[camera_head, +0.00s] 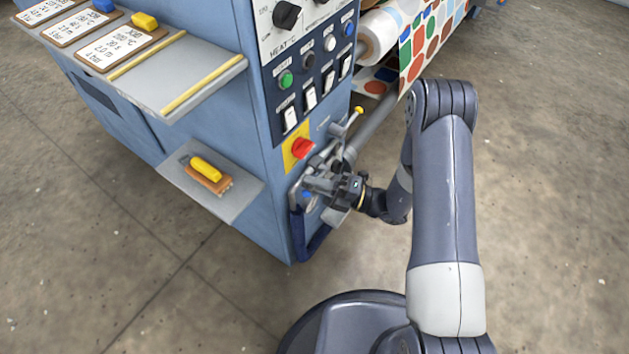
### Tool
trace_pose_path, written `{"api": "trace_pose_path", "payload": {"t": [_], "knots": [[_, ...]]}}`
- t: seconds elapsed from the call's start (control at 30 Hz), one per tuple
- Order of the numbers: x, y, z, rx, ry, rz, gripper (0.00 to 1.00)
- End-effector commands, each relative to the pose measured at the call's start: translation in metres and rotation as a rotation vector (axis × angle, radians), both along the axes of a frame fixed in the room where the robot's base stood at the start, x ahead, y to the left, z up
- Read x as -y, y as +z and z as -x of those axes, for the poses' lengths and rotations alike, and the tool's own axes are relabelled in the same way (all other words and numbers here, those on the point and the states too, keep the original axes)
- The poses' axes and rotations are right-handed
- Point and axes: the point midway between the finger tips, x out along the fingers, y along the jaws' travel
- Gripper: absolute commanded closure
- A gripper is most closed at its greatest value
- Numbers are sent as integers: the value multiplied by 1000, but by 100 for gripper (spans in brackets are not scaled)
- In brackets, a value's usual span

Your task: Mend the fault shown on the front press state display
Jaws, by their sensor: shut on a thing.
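My gripper (310,184) is at the lower right corner of the blue press cabinet (222,100), below a red rotary switch (302,148) on a yellow plate. A lever with a yellow tip (358,110) rises behind my gripper. The control panel above has a green button (286,79), a dark button (308,60), and several white rocker switches (290,118). I cannot make out a state display in this view.
A lower shelf (240,197) holds a yellow-handled brush (205,172). An upper shelf (190,62) carries cards on clipboards (122,46) with blue and yellow clips. Patterned fabric (428,40) hangs by a white roll (378,36). Floor is clear around.

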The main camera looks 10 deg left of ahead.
Motion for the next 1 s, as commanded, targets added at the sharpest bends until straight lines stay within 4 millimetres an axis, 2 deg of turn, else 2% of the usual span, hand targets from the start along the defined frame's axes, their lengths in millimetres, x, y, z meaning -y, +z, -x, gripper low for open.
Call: {"api": "trace_pose_path", "payload": {"t": [0.07,0.1,0.37,0.67,0.77,1.0], "knots": [[0,1,0,-2,-1,-2,100],[0,1,0,-1,-2,-2,88],[0,1,0,1,-1,-1,67],[4,0,0,1,-1,0,67],[13,-1,-1,0,-4,0,67],[55,-9,0,1,-6,0,67]]}}
